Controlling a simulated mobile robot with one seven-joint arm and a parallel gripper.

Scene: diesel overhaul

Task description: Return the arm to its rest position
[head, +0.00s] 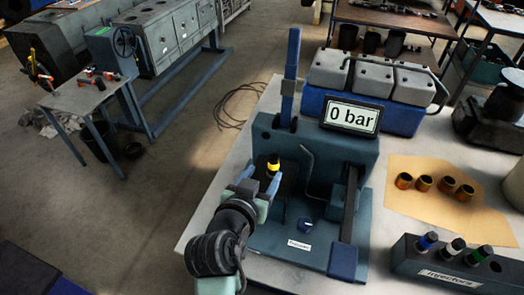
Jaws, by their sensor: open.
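My arm reaches up from the bottom of the head view. My gripper (260,184) is at the left side of the blue-grey test stand (262,140), and its jaws are open. A dark injector with a yellow band (273,166) stands upright just beyond the fingers, in front of the stand's back block. Its lower part is hidden by the gripper, so I cannot tell whether the fingers touch it. The stand's display (351,116) reads "0 bar".
A rack labelled "Injectors" (450,276) holds injectors with blue, white and green bands at front right. A grey and blue engine part (375,79) stands behind the test stand. Open floor lies left of the bench.

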